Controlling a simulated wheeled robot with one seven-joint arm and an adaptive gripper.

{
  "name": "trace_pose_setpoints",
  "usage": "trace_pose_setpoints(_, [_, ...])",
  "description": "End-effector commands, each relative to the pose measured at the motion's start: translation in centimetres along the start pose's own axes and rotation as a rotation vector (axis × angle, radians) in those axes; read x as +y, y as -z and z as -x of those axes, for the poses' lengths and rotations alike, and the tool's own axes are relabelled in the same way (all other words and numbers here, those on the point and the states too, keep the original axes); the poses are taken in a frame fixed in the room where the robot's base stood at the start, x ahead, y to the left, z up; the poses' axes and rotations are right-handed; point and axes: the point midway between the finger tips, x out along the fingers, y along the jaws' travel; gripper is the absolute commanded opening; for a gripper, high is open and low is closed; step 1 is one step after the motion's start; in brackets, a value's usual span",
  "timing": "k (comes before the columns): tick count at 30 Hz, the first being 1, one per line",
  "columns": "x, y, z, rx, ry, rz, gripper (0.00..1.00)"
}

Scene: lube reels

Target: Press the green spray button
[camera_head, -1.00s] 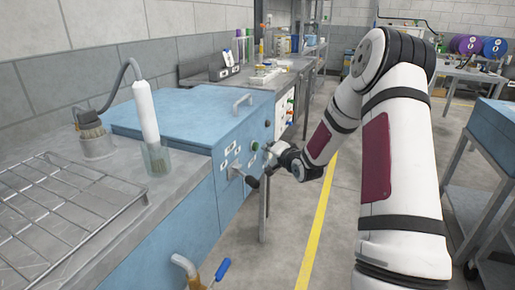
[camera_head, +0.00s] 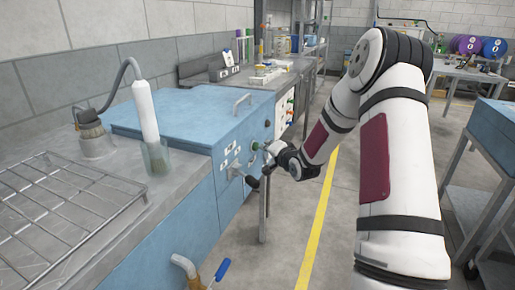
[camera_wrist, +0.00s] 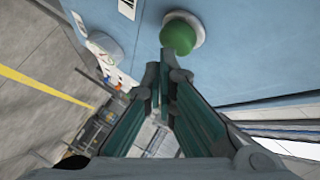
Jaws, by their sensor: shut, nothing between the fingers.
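The green spray button (camera_wrist: 178,38) is a round green knob in a pale collar on the blue cabinet front (camera_wrist: 245,50). In the head view the green button (camera_head: 255,146) shows small on the cabinet front, just left of my gripper (camera_head: 268,150). In the wrist view my gripper (camera_wrist: 162,70) is shut and empty, its fingertips just below the green button in the picture. The tips overlap the button's lower edge in this view; I cannot tell whether they touch it.
A grey knob (camera_wrist: 104,46) and white labels sit beside the button. A black-handled lever (camera_head: 252,182) sticks out below it. A wire rack (camera_head: 70,215) and a clear cup (camera_head: 157,158) stand on the counter.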

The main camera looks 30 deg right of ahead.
Motion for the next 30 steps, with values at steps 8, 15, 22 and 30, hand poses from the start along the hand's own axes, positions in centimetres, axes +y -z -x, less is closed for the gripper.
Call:
trace_pose_setpoints(8, [-0.15,-0.15,-0.2,0.0,0.001,0.001,0.0])
trace_pose_setpoints(15, [-0.3,-0.29,-0.39,0.0,0.001,0.001,0.0])
trace_pose_setpoints(22, [-0.44,-0.41,-0.57,0.0,0.001,0.001,0.0])
trace_pose_setpoints(30, [-0.55,-0.5,-0.71,0.0,0.001,0.001,0.0])
